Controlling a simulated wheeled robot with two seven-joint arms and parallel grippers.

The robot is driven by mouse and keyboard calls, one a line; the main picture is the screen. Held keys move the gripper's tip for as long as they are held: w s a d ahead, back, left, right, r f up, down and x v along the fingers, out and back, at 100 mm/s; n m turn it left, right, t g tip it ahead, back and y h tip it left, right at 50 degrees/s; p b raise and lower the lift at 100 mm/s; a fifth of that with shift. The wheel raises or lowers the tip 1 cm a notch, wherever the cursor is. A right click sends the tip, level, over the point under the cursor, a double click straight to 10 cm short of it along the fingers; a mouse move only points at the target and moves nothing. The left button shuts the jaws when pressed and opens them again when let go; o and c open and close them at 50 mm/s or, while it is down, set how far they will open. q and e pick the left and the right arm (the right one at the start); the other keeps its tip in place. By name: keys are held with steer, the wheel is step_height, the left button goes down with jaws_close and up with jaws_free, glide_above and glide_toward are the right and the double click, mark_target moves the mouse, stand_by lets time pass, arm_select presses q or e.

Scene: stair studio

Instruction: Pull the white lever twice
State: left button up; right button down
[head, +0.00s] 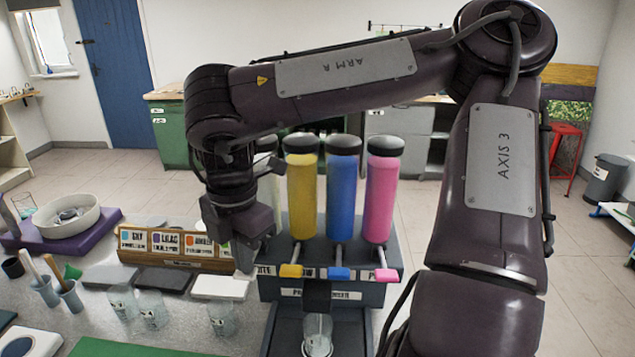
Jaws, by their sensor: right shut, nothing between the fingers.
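The dispenser (330,293) stands on the table with upright tubes of white, yellow, blue and pink. Its white tube (266,160) is mostly hidden behind my right arm. My right gripper (245,268) is shut and empty, pointing down at the dispenser's front left. I cannot make out the white lever; the gripper covers the place below the white tube, so I cannot tell whether they touch. The yellow lever (291,271), blue lever (339,274) and pink lever (386,275) show. A clear cup (318,337) stands in the dispenser's lower bay. My left gripper is out of view.
Several clear beakers (222,320) stand left of the dispenser. A wooden card rack (180,262) with labelled cards is behind them. A white bowl (62,213) sits on a purple base (105,223) at the far left. A green mat (125,349) lies at the front.

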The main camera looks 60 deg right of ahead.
steer(key=shift+f+b, duration=1.2)
steer(key=shift+f, duration=0.55)
steer(key=shift+r, duration=0.15)
steer(key=shift+r+p, duration=2.6)
steer(key=shift+r, duration=0.4)
steer(key=shift+f, duration=0.15)
